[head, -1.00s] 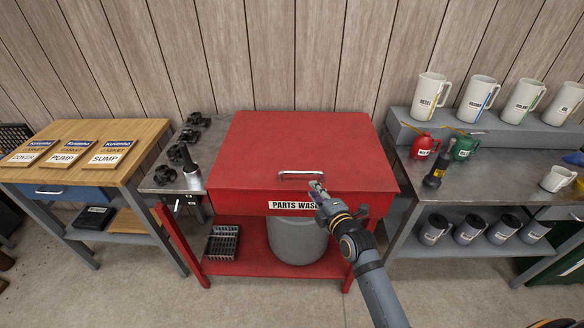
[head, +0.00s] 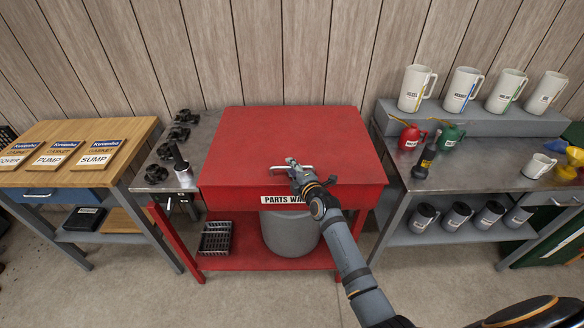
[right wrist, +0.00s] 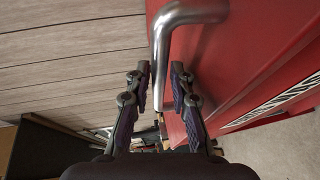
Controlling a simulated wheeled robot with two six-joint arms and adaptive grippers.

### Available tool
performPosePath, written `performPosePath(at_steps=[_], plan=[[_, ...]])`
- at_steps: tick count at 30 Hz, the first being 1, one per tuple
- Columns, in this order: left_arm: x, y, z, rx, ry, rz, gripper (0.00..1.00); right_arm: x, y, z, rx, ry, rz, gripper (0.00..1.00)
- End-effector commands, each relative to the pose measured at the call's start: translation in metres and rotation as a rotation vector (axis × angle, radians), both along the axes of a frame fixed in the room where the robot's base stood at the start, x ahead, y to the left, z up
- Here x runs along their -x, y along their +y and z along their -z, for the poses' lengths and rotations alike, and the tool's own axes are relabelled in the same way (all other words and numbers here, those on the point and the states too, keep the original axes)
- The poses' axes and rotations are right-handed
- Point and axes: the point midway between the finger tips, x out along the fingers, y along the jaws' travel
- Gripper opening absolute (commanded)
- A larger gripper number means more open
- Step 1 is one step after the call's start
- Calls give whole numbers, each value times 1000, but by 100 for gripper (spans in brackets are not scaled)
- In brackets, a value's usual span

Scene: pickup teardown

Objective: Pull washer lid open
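The red parts washer has a closed, flat lid (head: 290,132) with a silver bar handle (head: 277,168) near its front edge. My right gripper (head: 293,164) is at the handle, above the front of the lid, and hides part of the bar. In the right wrist view the bent handle (right wrist: 163,45) passes between the two fingertips of the right gripper (right wrist: 160,72). The fingers are apart, with small gaps beside the bar. My left gripper is not in view.
A steel side table (head: 160,155) with dark parts stands left of the washer, beside a wooden bench (head: 120,130). A steel bench (head: 470,180) with jugs, oil cans and mugs stands to the right. A grey bucket (head: 290,238) sits on the washer's lower shelf.

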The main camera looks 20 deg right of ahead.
Motion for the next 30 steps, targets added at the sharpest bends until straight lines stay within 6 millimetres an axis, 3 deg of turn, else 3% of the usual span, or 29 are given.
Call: performPosePath(at_steps=[3, 8, 20, 30], plan=[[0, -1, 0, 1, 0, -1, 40, 0, 0, 0, 0, 0, 0, 22], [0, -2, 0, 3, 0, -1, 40, 0, 0, 0, 0, 0, 0, 0], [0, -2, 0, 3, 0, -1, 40, 0, 0, 0, -1, 1, 0, 0], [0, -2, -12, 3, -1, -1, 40, -6, -11, -23, -9, 29, 0, 0]])
